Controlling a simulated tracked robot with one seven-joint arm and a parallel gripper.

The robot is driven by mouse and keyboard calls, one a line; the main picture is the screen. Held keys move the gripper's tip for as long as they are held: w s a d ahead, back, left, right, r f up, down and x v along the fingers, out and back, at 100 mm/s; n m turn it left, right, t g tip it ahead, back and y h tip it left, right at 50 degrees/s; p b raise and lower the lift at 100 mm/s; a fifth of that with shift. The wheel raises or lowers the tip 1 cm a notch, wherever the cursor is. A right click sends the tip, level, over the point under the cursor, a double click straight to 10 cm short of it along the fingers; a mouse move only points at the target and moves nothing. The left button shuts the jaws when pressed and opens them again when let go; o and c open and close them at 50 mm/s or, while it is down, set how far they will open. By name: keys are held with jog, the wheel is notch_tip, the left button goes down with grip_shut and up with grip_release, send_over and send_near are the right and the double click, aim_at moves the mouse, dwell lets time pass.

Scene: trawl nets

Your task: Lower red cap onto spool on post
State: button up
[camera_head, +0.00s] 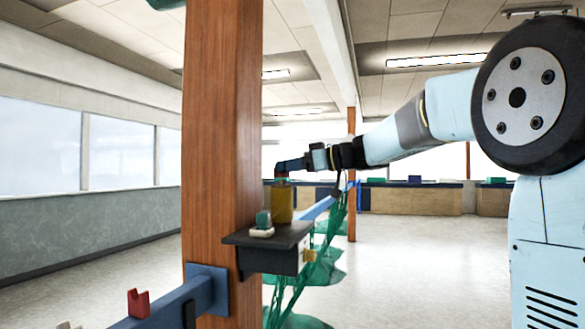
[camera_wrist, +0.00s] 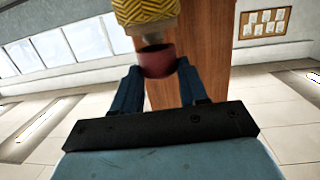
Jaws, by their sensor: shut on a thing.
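A yellow spool (camera_head: 282,204) stands upright on the dark shelf (camera_head: 268,241) fixed to the wooden column. The red cap (camera_head: 281,181) is just above the spool's top in the head view. My gripper (camera_head: 284,167) is shut on the cap, reaching in from the right. In the wrist view, which looks upside down, the cap (camera_wrist: 157,61) sits between the two blue fingers, and the spool (camera_wrist: 145,10) shows yellow weave at the top edge. A short pale neck (camera_wrist: 148,36) shows between them. I cannot tell whether the cap touches it. The post itself is not clearly visible.
A teal block on a white base (camera_head: 263,223) stands on the shelf left of the spool. The thick wooden column (camera_head: 222,150) rises close beside it. Green netting (camera_head: 325,270) hangs behind and right of the shelf. A blue rail (camera_head: 170,308) carries a red cleat (camera_head: 138,303).

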jog(key=shift+f, duration=0.25)
jog(key=shift+f, duration=0.3)
jog(key=shift+f, duration=0.1)
jog(key=o, duration=1.1)
jog(key=v, duration=1.3)
jog(key=shift+s+d, duration=0.1)
jog(key=shift+d, duration=0.3)
